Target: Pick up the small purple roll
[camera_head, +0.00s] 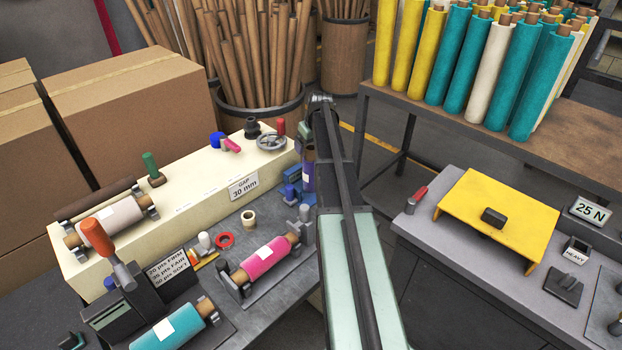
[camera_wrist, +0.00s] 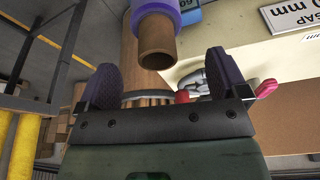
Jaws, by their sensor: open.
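The small purple roll (camera_head: 308,177) stands out beside my arm in the head view, partly hidden by it, with its brown core end at the top. In the wrist view the purple roll (camera_wrist: 155,14) is at the top centre, its hollow tan core pointing toward me. My gripper (camera_wrist: 162,64) is open, one dark finger on each side of the core end as pictured. The purple sleeve lies beyond the fingertips. I see no contact between the fingers and the roll. Most of my gripper is hidden in the head view.
A cream gauge box (camera_head: 215,172) marked 30 mm stands close to the roll. A pink roll (camera_head: 264,259) and a teal roll (camera_head: 168,328) rest in cradles on the grey bench. A blue holder (camera_head: 290,192) is beside the purple roll. A yellow plate (camera_head: 500,215) sits at right.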

